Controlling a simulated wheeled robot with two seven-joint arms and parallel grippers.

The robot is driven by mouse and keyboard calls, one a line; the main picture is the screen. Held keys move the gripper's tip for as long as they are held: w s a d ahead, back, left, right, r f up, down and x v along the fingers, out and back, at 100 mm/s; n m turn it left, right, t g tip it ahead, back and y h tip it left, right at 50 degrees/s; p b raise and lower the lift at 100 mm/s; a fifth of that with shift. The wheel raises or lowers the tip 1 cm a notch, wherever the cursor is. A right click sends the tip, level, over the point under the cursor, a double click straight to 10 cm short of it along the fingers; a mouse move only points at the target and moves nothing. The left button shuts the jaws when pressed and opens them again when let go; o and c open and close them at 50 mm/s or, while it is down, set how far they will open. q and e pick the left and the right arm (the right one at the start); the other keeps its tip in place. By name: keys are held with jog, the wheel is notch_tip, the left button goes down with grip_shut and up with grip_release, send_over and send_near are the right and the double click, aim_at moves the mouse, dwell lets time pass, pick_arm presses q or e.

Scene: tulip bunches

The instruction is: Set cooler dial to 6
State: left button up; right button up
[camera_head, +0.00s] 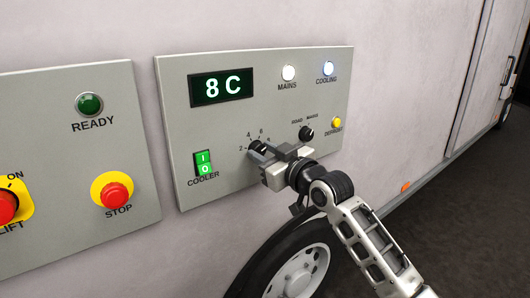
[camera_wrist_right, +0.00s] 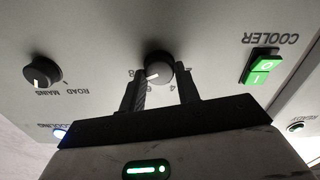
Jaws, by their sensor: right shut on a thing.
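The cooler dial (camera_head: 256,145) is a black round knob on the grey cooler panel (camera_head: 200,125), ringed by the numbers 2, 4, 6 and 8. My right gripper (camera_head: 264,152) reaches it from the lower right and partly hides it. In the right wrist view, turned upside down, the dial (camera_wrist_right: 160,69) sits between the two dark fingers of my right gripper (camera_wrist_right: 161,80), which is shut on it. Its white pointer mark points to the lower left there, about between 8 and 6. The green display (camera_head: 222,88) reads 8 C. My left gripper is not in view.
The green cooler switch (camera_head: 203,162) is left of the dial and the road/mains knob (camera_head: 306,133) right of it. The yellow defrost button (camera_head: 337,124) is farther right. The mains lamp (camera_head: 289,73) and cooling lamp (camera_head: 328,68) are lit. A red stop button (camera_head: 115,196) is on the left panel.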

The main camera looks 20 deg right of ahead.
jog(key=n+p, duration=0.1)
jog(key=n, duration=0.2)
jog(key=shift+n, duration=0.3)
jog(key=shift+n+p, duration=0.55)
jog(key=shift+n, duration=0.55)
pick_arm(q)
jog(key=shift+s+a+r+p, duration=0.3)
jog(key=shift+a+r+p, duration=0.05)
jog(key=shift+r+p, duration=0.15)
pick_arm(e)
jog(key=shift+a+n, duration=0.1)
jog(key=shift+n, duration=1.1)
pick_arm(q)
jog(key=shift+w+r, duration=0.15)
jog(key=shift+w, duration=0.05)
pick_arm(e)
jog(key=shift+f, duration=0.1)
jog(key=o, duration=1)
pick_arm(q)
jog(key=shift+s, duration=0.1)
pick_arm(e)
jog(key=shift+s, duration=0.15)
